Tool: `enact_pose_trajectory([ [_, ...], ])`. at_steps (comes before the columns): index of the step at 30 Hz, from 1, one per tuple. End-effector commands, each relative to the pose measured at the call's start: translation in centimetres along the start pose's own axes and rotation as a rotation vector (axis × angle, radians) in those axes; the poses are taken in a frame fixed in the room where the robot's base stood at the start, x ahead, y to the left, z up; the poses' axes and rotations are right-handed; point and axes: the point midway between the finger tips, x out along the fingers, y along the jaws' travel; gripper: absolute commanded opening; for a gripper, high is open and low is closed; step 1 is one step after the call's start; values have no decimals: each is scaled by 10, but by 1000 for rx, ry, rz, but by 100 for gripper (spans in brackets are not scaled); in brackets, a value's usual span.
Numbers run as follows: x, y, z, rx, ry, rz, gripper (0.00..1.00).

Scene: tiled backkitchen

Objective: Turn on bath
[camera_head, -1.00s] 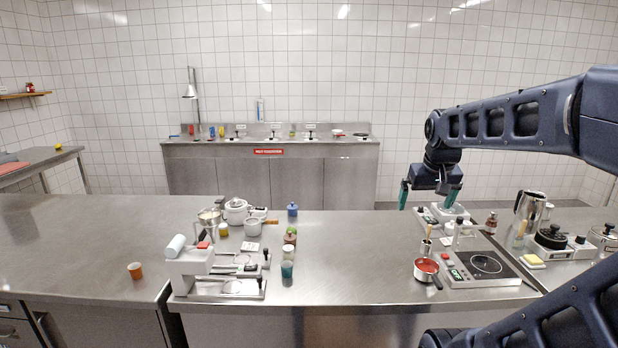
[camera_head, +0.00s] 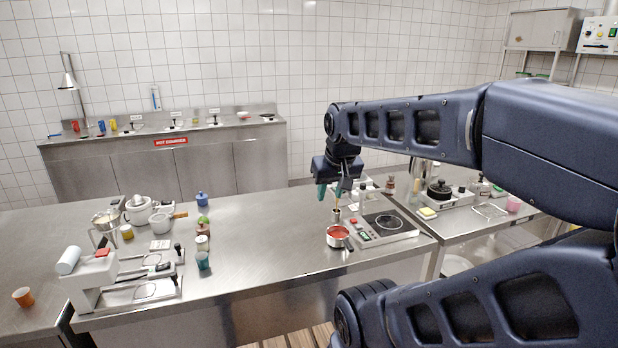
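My gripper (camera_head: 331,192) points down over the right part of the long steel counter. Its two teal fingers show apart with nothing seen between them. Behind and below it stands a white device (camera_head: 352,187), partly hidden by the gripper. In front is a hot plate unit (camera_head: 388,224) with a dark round plate, a red button and a green display. I cannot tell which device is the bath. A white control box (camera_head: 599,36) with a green switch hangs on the wall at the upper right, far from my gripper.
A saucepan (camera_head: 338,237) with red contents stands left of the hot plate. A dark-lidded pot (camera_head: 438,189) is on the right-hand table. A white press-like machine (camera_head: 95,277) and several jars stand at the left. The counter's middle is clear.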

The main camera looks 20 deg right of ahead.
Motion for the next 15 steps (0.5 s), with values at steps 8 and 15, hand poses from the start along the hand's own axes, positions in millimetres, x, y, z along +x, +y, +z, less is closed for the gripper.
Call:
enact_pose_trajectory([
  [8,-3,9,-45,-2,-31,22,0],
  [15,0,22,-97,-8,-69,47,0],
])
